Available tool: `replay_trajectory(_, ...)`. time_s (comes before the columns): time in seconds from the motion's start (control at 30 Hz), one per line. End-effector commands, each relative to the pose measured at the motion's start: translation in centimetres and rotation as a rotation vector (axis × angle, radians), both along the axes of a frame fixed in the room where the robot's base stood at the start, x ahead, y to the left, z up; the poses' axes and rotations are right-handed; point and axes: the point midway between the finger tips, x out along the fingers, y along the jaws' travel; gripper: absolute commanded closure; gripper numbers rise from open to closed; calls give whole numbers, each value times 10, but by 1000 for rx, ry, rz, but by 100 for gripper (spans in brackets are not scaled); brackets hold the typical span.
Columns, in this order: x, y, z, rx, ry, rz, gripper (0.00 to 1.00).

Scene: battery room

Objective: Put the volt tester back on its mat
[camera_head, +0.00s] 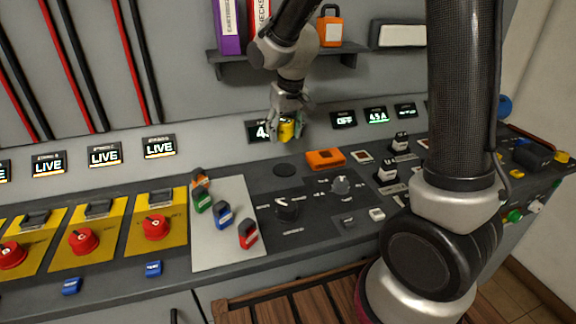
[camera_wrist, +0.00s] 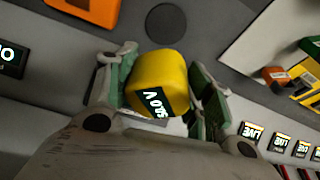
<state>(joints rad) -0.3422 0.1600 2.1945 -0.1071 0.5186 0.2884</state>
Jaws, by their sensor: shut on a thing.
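The yellow volt tester (camera_head: 287,130) is held between the fingers of my gripper (camera_head: 288,124), above the console. In the wrist view the tester (camera_wrist: 158,76) sits between the green-padded fingers, its small display reading in volts. A dark round mat (camera_head: 284,170) lies bare on the grey console top, below the gripper in the head view. The mat also shows at the top of the wrist view (camera_wrist: 166,22), apart from the tester. I take this disc to be the tester's mat; no label shows on it.
An orange case (camera_head: 325,159) lies just right of the mat. A pale board (camera_head: 222,250) with several coloured padlocks is to the left. Dark knobs (camera_head: 287,208) stand in front. A shelf (camera_head: 290,60) with binders and an orange padlock is above, behind the arm.

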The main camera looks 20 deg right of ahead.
Motion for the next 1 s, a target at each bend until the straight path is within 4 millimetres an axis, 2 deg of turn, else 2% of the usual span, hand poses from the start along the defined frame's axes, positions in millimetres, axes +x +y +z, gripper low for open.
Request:
replay_trajectory(0.07,-1,-1,-7,-5,3,20,67)
replay_trajectory(0.3,-2,-2,-52,-10,6,34,67)
replay_trajectory(0.47,-1,-1,-68,-10,3,35,67)
replay_trajectory(0.63,-1,-2,-94,-11,4,32,67)
replay_trajectory(0.73,-1,-2,-101,-10,3,34,67)
replay_trajectory(1.0,0,-1,-101,-8,1,33,67)
